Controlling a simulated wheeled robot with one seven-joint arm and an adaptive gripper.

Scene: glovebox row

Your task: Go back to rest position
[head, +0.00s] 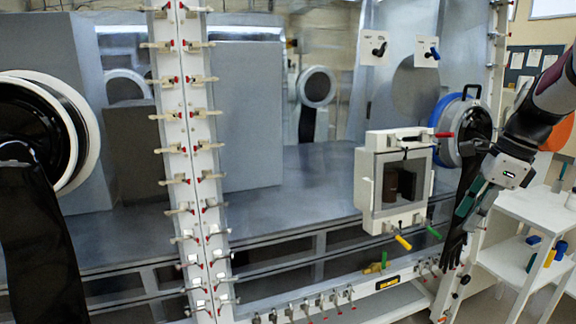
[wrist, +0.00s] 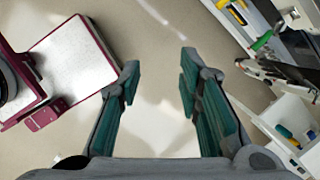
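My gripper (head: 468,203) hangs at the right of the head view, in front of the glovebox row and beside a blue-ringed glove port (head: 443,118). Its teal fingers point down and to the left. In the wrist view my gripper (wrist: 159,75) has its two fingers wide apart, with only pale floor (wrist: 160,125) showing between them. It holds nothing. A black glove (head: 456,232) hangs close by in the head view; whether it touches the fingers cannot be told.
A small white-framed chamber (head: 365,185) with dark items inside juts out left of my gripper. A white shelf unit (head: 532,212) with small coloured items stands at the right. Another glove port (head: 85,130) with a black sleeve is at the far left.

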